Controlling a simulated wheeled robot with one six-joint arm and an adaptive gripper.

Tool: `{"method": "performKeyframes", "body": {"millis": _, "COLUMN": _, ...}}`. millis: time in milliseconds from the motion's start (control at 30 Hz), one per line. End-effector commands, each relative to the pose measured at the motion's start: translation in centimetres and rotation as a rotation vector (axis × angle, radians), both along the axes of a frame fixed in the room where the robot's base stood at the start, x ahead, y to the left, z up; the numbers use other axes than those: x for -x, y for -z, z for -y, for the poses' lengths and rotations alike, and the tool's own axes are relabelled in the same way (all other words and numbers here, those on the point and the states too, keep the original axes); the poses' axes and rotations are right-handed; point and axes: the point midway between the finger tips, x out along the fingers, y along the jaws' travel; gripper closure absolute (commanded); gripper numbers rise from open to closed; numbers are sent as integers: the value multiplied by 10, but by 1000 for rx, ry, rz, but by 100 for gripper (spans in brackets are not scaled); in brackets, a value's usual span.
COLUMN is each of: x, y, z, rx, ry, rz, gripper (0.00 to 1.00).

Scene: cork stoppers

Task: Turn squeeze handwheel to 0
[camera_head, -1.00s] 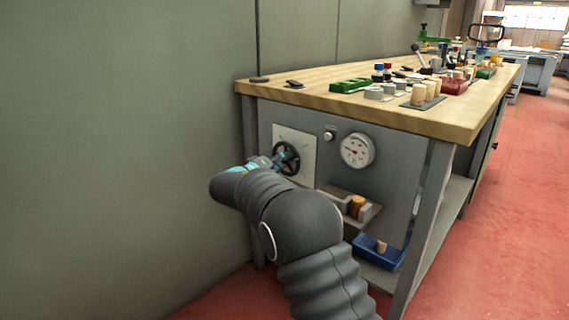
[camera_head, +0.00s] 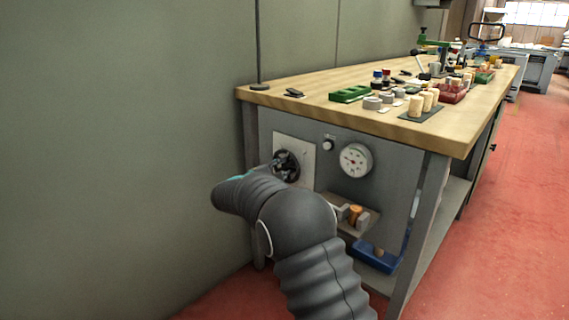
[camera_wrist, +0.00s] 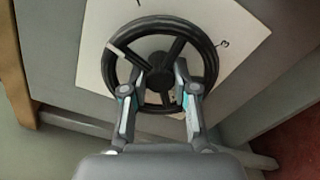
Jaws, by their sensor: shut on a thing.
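The black squeeze handwheel (camera_wrist: 208,50) sits on a pale square plate (camera_wrist: 245,30) on the bench's grey front panel. The plate carries dark marks near the rim. A light grip or pointer bar lies on the rim at the upper left in the wrist view. My gripper (camera_wrist: 162,78) is at the wheel, with its two fingers over the lower rim, shut on the wheel near its hub. In the head view the wheel (camera_head: 287,163) is partly hidden behind my gripper. A round white dial gauge (camera_head: 355,159) is to its right.
A small knob (camera_head: 328,144) is between plate and gauge. Below are a vise-like holder with a cork (camera_head: 355,214) and a blue bin (camera_head: 376,258). The wooden benchtop (camera_head: 300,85) holds trays and corks. The green-grey wall (camera_head: 120,130) stands at left.

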Motion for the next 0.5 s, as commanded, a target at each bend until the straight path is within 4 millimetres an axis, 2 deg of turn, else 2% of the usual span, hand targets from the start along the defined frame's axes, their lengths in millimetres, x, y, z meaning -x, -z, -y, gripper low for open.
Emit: {"method": "performKeyframes", "body": {"millis": 500, "x": 0, "y": -3, "z": 0, "rx": 387, "ry": 1, "rz": -303, "gripper": 100}}
